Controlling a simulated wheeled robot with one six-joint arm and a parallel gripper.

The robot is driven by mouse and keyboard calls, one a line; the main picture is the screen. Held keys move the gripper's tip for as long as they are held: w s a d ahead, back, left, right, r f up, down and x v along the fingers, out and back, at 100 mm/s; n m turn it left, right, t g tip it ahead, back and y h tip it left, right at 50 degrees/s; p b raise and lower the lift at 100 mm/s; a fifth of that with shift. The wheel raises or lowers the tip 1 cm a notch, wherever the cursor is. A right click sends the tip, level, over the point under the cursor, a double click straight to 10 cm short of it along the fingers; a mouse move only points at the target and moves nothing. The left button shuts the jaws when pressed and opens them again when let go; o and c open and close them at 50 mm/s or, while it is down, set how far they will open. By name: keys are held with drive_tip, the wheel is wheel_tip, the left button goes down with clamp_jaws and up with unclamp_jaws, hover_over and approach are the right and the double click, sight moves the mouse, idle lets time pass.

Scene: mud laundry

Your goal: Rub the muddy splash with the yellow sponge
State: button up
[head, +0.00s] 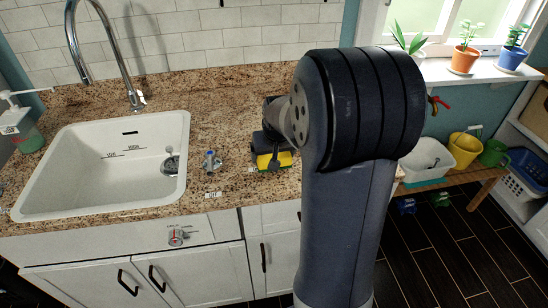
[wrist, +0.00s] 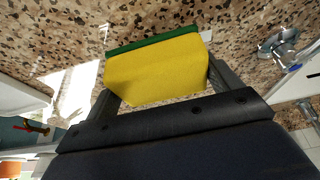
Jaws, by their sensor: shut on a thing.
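The yellow sponge (head: 274,161) with a dark green scouring layer is at the front of the speckled brown granite counter (head: 235,125), right of the sink. In the wrist view, the sponge (wrist: 158,75) sits between the two dark fingers of my gripper (wrist: 165,82), which is shut on it. In the head view, my gripper (head: 277,150) is partly hidden behind my own arm. The sponge is at or close above the counter; I cannot tell whether it touches. I cannot make out a muddy splash against the speckled stone, and part of the counter is hidden by my arm.
A white sink (head: 60,180) with a chrome tap (head: 130,88) is at the left. A small blue-topped metal fitting (head: 210,161) stands between sink and sponge. Potted plants (head: 465,58) line the windowsill. A wooden bench (head: 462,188) with tubs stands at the right.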

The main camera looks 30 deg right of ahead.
drive_tip(key=shift+s+r+p, duration=0.1)
drive_tip(key=shift+r+p, duration=0.2)
drive_tip(key=shift+r, duration=0.3)
drive_tip(key=shift+r+p, duration=0.55)
drive_tip(key=shift+r, duration=0.2)
drive_tip(key=shift+r+p, duration=1.15)
drive_tip(key=shift+r, duration=0.4)
